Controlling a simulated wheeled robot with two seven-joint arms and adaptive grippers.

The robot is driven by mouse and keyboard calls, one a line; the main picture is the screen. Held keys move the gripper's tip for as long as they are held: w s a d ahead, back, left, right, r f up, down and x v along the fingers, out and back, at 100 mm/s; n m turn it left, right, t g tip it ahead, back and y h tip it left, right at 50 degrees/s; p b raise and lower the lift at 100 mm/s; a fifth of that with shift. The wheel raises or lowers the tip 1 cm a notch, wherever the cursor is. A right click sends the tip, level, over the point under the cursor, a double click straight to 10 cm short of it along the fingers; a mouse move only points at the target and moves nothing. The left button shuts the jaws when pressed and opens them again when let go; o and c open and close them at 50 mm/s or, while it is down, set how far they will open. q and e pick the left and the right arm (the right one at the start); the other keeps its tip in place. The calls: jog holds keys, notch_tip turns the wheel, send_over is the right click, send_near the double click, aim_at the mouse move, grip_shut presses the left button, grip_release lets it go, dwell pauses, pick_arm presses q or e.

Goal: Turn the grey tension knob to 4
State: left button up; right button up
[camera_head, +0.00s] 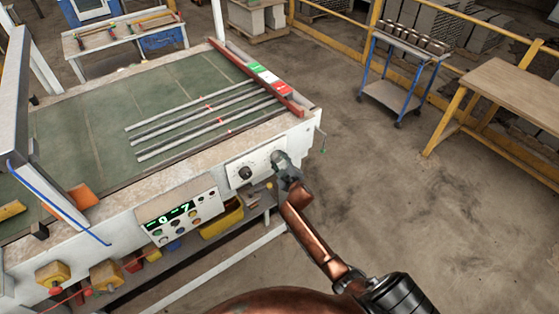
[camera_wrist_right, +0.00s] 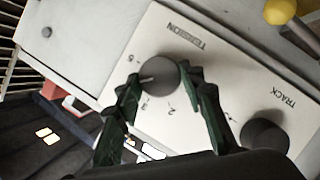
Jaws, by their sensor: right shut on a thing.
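The grey tension knob (camera_wrist_right: 163,74) sits on a white panel (camera_wrist_right: 215,65) under the word TENSION. Its pale pointer line aims left, between the 5 and the 3, toward one finger; the 4 mark cannot be seen, and the finger covers that area. My right gripper (camera_wrist_right: 160,80) is shut on the knob, one finger on each side. In the head view my right gripper (camera_head: 284,170) is at the right end of the panel (camera_head: 260,157) and mostly hides the knob. My left gripper is not in view.
A black TRACK knob (camera_wrist_right: 265,137) is close by on the same panel, and also shows in the head view (camera_head: 245,172). A button box (camera_head: 180,218) with a green display is lower left.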

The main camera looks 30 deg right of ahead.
jog(key=o, duration=1.2)
jog(key=shift+c, duration=0.2)
jog(key=shift+s, duration=0.1)
jog(key=v, duration=1.2)
jog(key=shift+f, duration=0.1)
